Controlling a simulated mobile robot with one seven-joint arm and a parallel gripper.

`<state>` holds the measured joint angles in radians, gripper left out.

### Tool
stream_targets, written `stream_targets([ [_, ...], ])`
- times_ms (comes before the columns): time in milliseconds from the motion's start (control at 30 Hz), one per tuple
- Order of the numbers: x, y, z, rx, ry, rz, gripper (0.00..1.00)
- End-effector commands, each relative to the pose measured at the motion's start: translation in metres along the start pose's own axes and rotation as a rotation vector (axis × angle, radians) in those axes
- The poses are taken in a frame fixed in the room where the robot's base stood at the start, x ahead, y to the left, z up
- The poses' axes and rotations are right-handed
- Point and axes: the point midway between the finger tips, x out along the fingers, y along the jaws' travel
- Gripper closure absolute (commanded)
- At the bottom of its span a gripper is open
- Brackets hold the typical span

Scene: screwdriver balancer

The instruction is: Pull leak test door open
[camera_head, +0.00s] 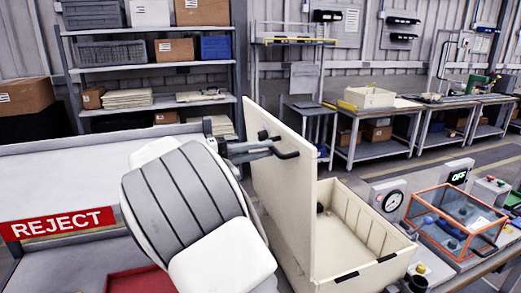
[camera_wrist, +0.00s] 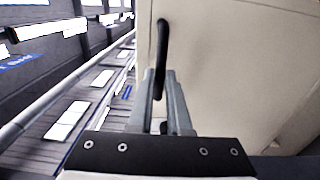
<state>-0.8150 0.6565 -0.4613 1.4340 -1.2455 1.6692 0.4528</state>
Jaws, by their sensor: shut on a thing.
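The leak test door (camera_head: 295,190) is a cream panel standing roughly upright at the left side of the cream leak test box (camera_head: 345,225), whose inside shows. A black handle (camera_head: 287,155) sits on the door's left-hand face. My gripper (camera_head: 262,149) reaches it from the left and is shut on it. In the wrist view, my gripper's fingers (camera_wrist: 160,82) close around the lower part of the handle (camera_wrist: 162,40), against the cream door (camera_wrist: 230,60). My arm hides part of the door's lower left.
A gauge (camera_head: 392,201) and an orange-framed clear case (camera_head: 455,222) stand right of the box. A REJECT sign (camera_head: 62,224) and a red tray (camera_head: 140,279) are at lower left. Shelves with boxes (camera_head: 150,70) stand behind. Open floor shows beyond the box.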

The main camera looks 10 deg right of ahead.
Motion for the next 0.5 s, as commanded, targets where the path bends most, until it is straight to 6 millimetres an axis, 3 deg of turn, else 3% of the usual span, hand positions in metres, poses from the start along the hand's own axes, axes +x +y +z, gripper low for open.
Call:
stream_targets([
  [33,0.0000,-0.0141,0.0012,-0.020,-0.004,-0.019,1.00],
  [133,0.0001,-0.0142,0.0011,-0.020,-0.004,-0.019,1.00],
  [167,0.0001,-0.0143,0.0011,-0.020,-0.004,-0.019,0.80],
  [300,0.0004,-0.0127,0.0012,-0.018,-0.004,-0.018,0.55],
  [500,0.0004,-0.0096,0.0014,-0.013,-0.005,-0.017,0.54],
])
